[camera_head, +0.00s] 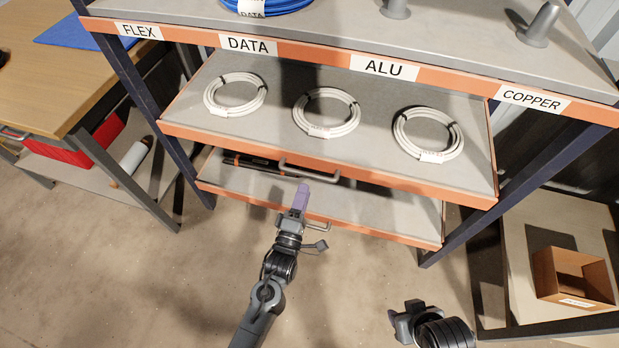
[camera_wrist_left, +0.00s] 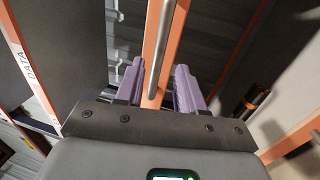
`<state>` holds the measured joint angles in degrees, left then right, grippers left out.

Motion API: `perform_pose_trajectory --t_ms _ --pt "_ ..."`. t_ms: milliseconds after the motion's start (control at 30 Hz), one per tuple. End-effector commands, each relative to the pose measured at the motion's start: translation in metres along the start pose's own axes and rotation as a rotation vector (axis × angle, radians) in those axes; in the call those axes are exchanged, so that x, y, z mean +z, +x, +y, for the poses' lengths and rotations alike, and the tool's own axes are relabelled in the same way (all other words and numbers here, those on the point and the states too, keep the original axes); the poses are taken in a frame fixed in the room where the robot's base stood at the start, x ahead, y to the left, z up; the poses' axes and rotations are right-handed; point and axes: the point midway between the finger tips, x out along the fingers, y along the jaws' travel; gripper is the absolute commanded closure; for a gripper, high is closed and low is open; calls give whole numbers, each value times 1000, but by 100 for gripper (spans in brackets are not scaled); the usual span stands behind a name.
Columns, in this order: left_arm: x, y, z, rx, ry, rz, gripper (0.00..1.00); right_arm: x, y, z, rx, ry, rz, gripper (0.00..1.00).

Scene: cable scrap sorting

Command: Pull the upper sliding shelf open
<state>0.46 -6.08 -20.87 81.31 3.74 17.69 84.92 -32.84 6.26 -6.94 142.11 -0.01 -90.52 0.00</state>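The upper sliding shelf (camera_head: 275,115) is a grey board with an orange front edge, carrying three white cable coils. Its grey bar handle (camera_head: 308,171) is on the front edge. My left gripper (camera_head: 302,195), with purple fingers, is at this handle from the front. In the left wrist view, the handle bar (camera_wrist_left: 158,50) runs between the two fingers (camera_wrist_left: 160,88), with a gap on the right finger's side. The left gripper is open. My right gripper (camera_head: 407,316) is low at the front right, away from the shelves; its fingers are not clear.
A lower sliding shelf (camera_head: 385,218) with its own handle sits below. The fixed top board (camera_head: 330,30) has labels FLEX, DATA, ALU and COPPER. A wooden bench (camera_head: 60,70) stands left; a cardboard box (camera_head: 570,275) is at right. The floor in front is clear.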

Motion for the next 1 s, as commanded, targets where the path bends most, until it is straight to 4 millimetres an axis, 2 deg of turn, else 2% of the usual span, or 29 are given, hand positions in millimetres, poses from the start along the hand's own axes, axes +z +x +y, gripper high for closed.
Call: perform_pose_trajectory --t_ms 33,200,400,833,1000 --pt "-1 10 -2 5 1 1 62 6 8 1 4 -3 -8 57" --pt "-2 35 -1 4 4 2 62 13 20 4 13 -14 -18 57" --pt "-2 54 -1 2 2 2 62 14 26 2 9 -13 -13 57" --pt "-2 61 0 0 2 3 62 13 27 1 5 -6 -10 57" --pt "-2 61 0 0 3 2 88 12 27 0 2 -2 -8 57"
